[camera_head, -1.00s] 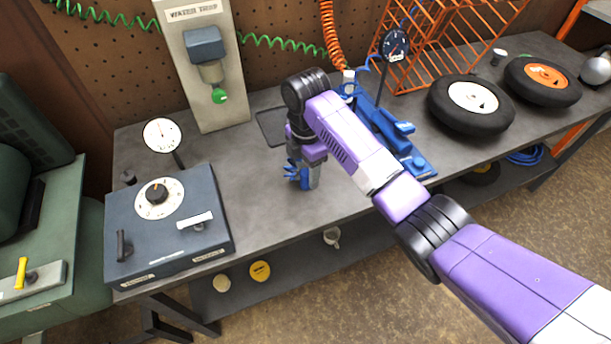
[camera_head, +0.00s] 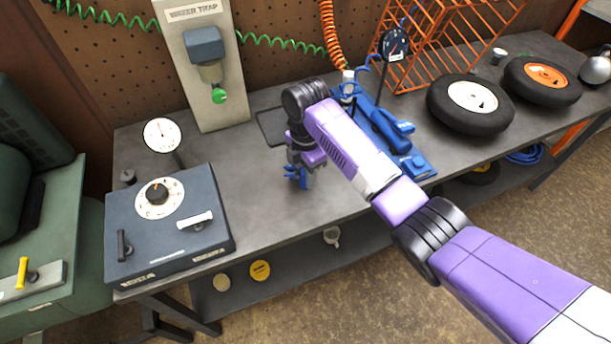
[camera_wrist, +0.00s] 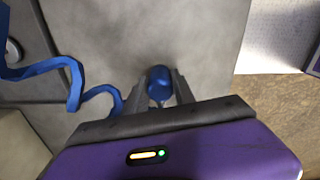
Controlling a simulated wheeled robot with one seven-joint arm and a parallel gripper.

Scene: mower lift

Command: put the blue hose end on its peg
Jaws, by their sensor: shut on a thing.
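The blue hose end (camera_wrist: 158,80) is between the fingertips of my gripper (camera_wrist: 155,92) in the wrist view, and the gripper is shut on it. The wavy blue hose (camera_wrist: 40,68) runs off to the left there. In the head view my gripper (camera_head: 299,178) is low over the front middle of the bench, with blue parts showing around its fingers. I cannot tell whether the hose end touches the bench. I cannot make out the peg for certain in either view.
A blue tool with a gauge (camera_head: 395,43) stands right of my gripper, partly behind my arm. A dark blue box with a dial (camera_head: 168,225) is at left. Two wheels (camera_head: 470,104) lie at right. The grey bench top (camera_head: 255,190) between box and gripper is clear.

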